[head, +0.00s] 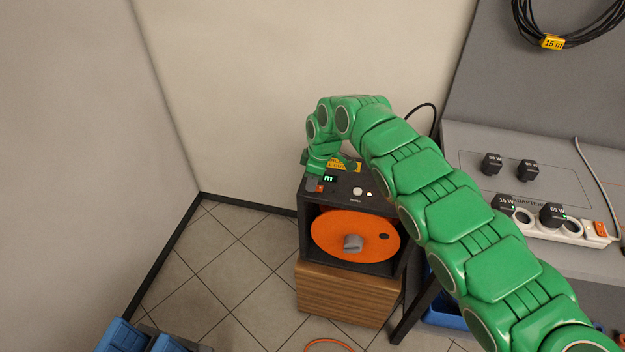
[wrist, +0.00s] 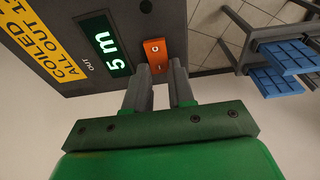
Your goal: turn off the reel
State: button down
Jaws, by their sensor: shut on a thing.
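The reel is a dark box (head: 308,215) with an orange drum (head: 335,228) and a grey hub in its open front. It stands on a wooden block against the wall. On its top panel, an orange rocker switch (wrist: 154,50), marked O and I, sits beside a green lit display (wrist: 106,43) reading "5 m". The switch also shows in the head view (head: 319,187). In the head view my gripper (head: 314,172) is over the panel's left end.
A yellow label (wrist: 50,48) lies along the panel. To the right, a grey bench (head: 470,145) holds black adapters (head: 527,170) and a white power strip (head: 560,232). Blue crates (head: 125,338) stand at lower left. The tiled floor (head: 225,260) left of the reel is clear.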

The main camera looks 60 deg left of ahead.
aim_at(321, 187)
jog(key=shift+w+d+g+y, duration=0.1)
jog(key=shift+w+g+y, duration=0.05)
jog(key=shift+g+y, duration=0.25)
jog(key=c, duration=1)
grip_release()
jog(key=shift+o, duration=0.2)
jog(key=shift+r, duration=0.1)
jog(key=v, duration=0.7)
jog(key=shift+r, duration=0.35)
jog(key=shift+w, duration=0.1)
